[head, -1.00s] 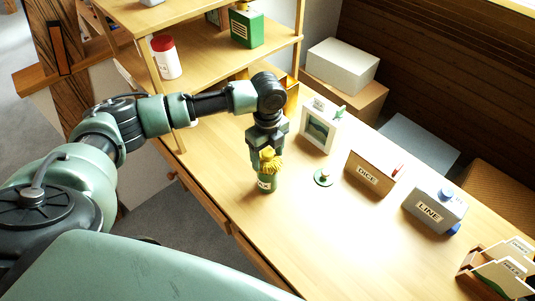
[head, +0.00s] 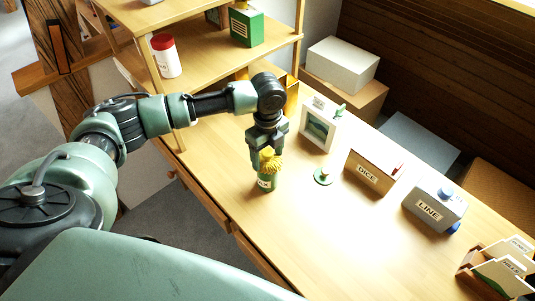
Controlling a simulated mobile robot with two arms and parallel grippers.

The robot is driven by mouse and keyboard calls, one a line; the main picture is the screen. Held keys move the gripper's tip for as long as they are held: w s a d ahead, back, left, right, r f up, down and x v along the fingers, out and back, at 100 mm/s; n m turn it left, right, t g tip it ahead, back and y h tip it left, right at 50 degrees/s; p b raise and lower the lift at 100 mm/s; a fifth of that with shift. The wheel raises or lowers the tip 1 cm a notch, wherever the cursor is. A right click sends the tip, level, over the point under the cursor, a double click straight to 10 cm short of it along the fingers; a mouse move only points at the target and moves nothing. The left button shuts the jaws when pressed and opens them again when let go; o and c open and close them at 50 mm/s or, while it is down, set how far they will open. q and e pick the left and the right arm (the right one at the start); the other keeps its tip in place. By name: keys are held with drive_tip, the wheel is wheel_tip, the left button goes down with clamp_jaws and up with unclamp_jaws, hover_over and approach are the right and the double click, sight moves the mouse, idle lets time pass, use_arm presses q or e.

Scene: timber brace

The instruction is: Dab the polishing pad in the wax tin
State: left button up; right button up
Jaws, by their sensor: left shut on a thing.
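My left gripper (head: 267,150) points down over the desk and is shut on a yellow, shaggy polishing pad (head: 271,163). Directly under the pad is a small green tin (head: 267,183) with a white label, apparently the wax tin, standing upright on the desk. The pad is at the tin's mouth and overlaps its rim; how deep it sits inside cannot be told. The tin's opening is hidden by the pad and gripper. My right gripper is not in view.
A small green disc with a knob (head: 323,177) lies right of the tin. A shelf unit (head: 205,75) rises behind my arm. The front desk surface is clear.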

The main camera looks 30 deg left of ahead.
sight(268, 151)
use_arm(q)
drive_tip(key=shift+s+f+p, duration=0.1)
drive_tip(key=shift+p, duration=0.25)
idle(1.3)
wheel_tip(268, 151, up, 7)
drive_tip(key=p, duration=0.8)
idle(0.5)
idle(0.4)
